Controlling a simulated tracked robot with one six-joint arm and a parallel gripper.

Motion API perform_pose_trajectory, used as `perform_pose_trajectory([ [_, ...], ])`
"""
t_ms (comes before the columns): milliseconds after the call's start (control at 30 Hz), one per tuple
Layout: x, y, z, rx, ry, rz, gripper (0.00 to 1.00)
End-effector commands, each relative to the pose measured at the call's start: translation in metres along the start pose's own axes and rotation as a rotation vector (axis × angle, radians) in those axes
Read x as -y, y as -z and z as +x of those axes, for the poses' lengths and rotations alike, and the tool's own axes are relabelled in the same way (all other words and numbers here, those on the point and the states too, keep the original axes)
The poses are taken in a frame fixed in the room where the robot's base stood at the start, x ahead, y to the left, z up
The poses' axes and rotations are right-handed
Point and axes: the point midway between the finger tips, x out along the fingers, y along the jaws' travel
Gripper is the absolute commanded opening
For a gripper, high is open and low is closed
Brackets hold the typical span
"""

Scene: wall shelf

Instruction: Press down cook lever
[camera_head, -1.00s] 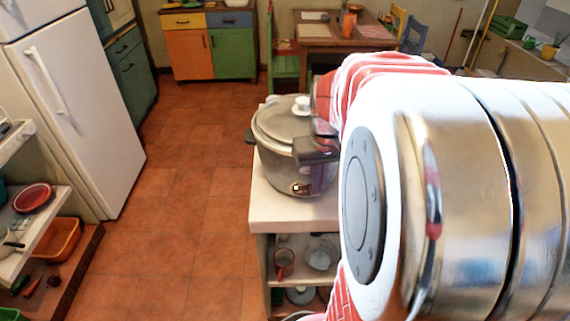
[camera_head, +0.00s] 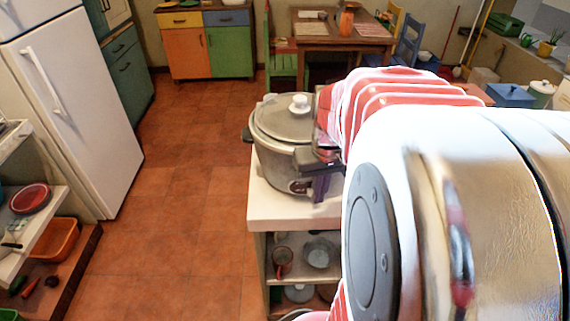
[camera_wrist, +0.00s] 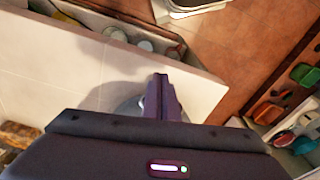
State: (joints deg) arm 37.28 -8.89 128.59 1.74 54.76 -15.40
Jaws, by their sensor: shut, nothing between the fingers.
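The grey rice cooker (camera_head: 274,153) with a lidded top stands on the white counter. Its cook lever (camera_head: 298,187) is a small part low on the front, only partly seen beside my gripper. My gripper (camera_head: 321,188) is at the front right of the cooker, its dark fingers low near the lever. I cannot tell whether they touch it. In the wrist view the fingers (camera_wrist: 161,95) are shut together and empty over the pale counter. A small grey patch shows beside them, too hidden to name.
The white counter (camera_head: 275,207) has open shelves below with a mug (camera_head: 282,261) and a bowl (camera_head: 319,251). A white fridge (camera_head: 75,105) stands at left. The tiled floor between is clear. My arm hides the right side of the head view.

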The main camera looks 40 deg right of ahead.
Motion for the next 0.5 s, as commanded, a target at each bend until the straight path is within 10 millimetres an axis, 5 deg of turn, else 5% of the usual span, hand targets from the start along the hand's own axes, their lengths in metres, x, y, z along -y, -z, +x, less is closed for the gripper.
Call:
perform_pose_trajectory([
  [500,0.000,0.000,-0.012,-0.003,-0.001,0.000,0.00],
])
